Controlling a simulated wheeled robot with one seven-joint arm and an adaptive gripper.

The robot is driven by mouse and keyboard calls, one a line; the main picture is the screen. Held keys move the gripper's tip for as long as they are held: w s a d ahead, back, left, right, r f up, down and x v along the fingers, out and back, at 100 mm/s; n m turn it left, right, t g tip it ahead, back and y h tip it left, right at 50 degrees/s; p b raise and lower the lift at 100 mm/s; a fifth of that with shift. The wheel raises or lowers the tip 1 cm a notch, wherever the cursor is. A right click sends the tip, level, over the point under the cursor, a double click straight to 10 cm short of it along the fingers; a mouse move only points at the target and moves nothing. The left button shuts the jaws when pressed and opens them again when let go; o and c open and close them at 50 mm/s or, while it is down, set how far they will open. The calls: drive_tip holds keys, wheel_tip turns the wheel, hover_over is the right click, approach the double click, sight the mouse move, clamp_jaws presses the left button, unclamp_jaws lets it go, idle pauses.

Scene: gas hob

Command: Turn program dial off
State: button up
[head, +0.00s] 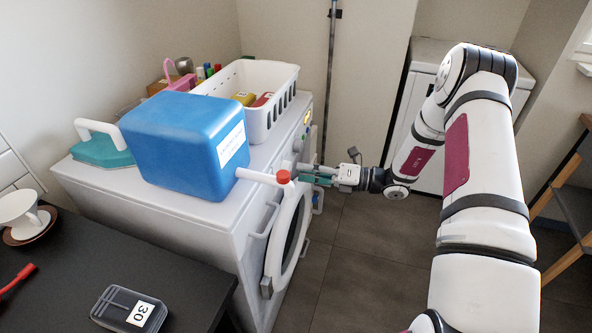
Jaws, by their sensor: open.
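A white washing machine (225,212) stands left of my arm, with its front panel facing right. A pale round knob (299,144), which looks like the program dial, sits on the upper front panel. Its pointer and setting are too small to read. My gripper (312,175) is open, with teal fingers pointing left towards the panel, lower in the picture than the knob. I cannot tell whether the fingers touch anything. The red cap of a spout partly hides the panel beside them.
A blue canister (185,140) lies on the machine, its white spout with a red cap (283,177) sticking out over the front edge near my gripper. A white basket (255,82) stands behind it. The round door (287,238) is below. Dark floor (365,265) is clear in front.

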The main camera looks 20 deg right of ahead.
sight(290, 169)
drive_tip(key=shift+x, duration=1.6)
drive_tip(key=c, duration=1.2)
drive_tip(key=shift+o, duration=0.2)
